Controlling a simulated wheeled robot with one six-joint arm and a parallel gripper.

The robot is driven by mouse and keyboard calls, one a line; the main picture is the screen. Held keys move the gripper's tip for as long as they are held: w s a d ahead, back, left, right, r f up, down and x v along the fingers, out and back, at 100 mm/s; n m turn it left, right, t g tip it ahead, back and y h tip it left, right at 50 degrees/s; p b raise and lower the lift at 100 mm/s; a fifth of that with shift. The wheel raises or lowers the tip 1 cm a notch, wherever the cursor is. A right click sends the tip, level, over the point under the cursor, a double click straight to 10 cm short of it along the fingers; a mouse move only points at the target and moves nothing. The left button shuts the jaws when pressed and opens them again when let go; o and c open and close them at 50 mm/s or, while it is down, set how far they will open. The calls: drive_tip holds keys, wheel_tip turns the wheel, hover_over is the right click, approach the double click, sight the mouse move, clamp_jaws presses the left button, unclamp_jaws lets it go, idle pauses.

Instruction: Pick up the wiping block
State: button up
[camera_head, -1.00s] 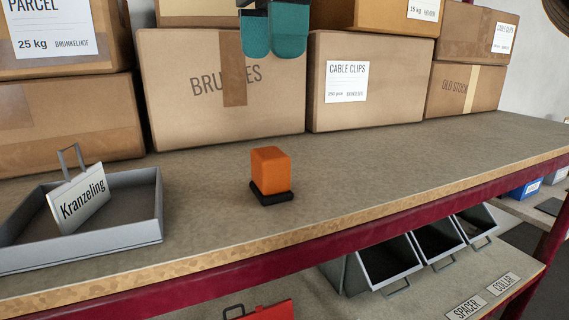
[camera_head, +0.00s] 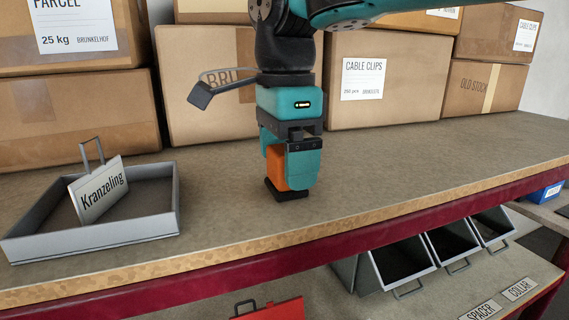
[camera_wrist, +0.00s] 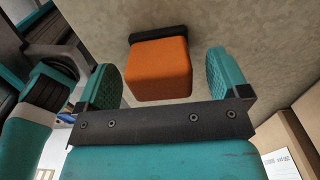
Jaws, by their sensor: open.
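The wiping block is an orange block (camera_head: 275,166) on a black base, standing upright on the shelf board. My gripper (camera_head: 288,172) is pointing down around it in the head view, its teal fingers covering much of the block. In the wrist view the orange block (camera_wrist: 158,70) lies between the two open fingers of my gripper (camera_wrist: 165,80), with a gap on each side. The black base (camera_wrist: 158,36) shows at the block's far edge.
A grey tray (camera_head: 150,228) with a Kranzeling sign (camera_head: 98,188) stands to the left. Cardboard boxes (camera_head: 385,110) line the back of the board. The board (camera_head: 400,165) is clear to the right. Grey bins (camera_head: 395,262) and a red thing (camera_head: 275,311) are below.

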drive_tip(key=shift+f, duration=1.15)
drive_tip(key=c, duration=1.1)
wheel_tip(320, 180, up, 9)
drive_tip(key=shift+b, duration=0.65)
wheel_tip(320, 180, down, 5)
drive_tip(key=b, duration=0.5)
drive_tip(key=shift+r, duration=0.35)
